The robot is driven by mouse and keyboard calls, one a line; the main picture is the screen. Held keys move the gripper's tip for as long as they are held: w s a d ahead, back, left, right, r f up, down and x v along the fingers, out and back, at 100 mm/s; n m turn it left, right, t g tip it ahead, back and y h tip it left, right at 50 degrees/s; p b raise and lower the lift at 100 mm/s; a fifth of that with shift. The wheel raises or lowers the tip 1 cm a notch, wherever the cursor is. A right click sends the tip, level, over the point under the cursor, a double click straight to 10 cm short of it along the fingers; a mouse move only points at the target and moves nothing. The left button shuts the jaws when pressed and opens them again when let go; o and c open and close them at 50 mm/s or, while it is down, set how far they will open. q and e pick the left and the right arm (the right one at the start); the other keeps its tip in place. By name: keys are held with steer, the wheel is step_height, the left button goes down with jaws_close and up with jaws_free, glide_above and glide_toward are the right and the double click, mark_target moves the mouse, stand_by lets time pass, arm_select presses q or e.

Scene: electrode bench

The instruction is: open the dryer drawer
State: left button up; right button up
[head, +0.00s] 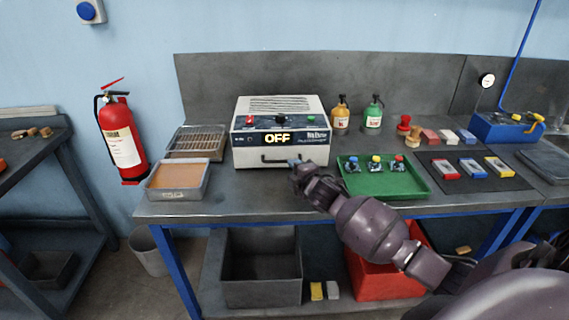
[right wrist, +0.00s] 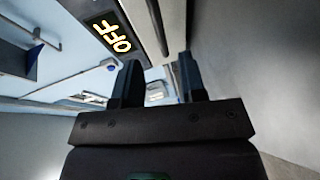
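The dryer (head: 262,108) is a white box on the bench with a lit OFF display (head: 277,139). Its drawer (head: 245,158) is at the bottom of the front and looks closed, with a dark bar handle (head: 283,161). My right gripper (head: 296,166) is right in front of the drawer, by the right end of the handle. In the right wrist view its two fingers (right wrist: 160,82) stand apart with nothing clearly between them. The dark handle (right wrist: 157,27) shows just beyond the fingertips; I cannot tell whether they touch it. My left gripper is out of view.
A green tray (head: 418,190) with small coloured-top parts lies right of the gripper. A shallow tray (head: 153,190) and a wire rack (head: 212,137) are left of the dryer. Bottles (head: 373,114) stand behind.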

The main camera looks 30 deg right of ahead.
mark_target(284, 162)
steer(key=x, duration=0.7)
steer(key=shift+w+f+b, duration=0.1)
steer(key=shift+b, duration=0.3)
jaws_close()
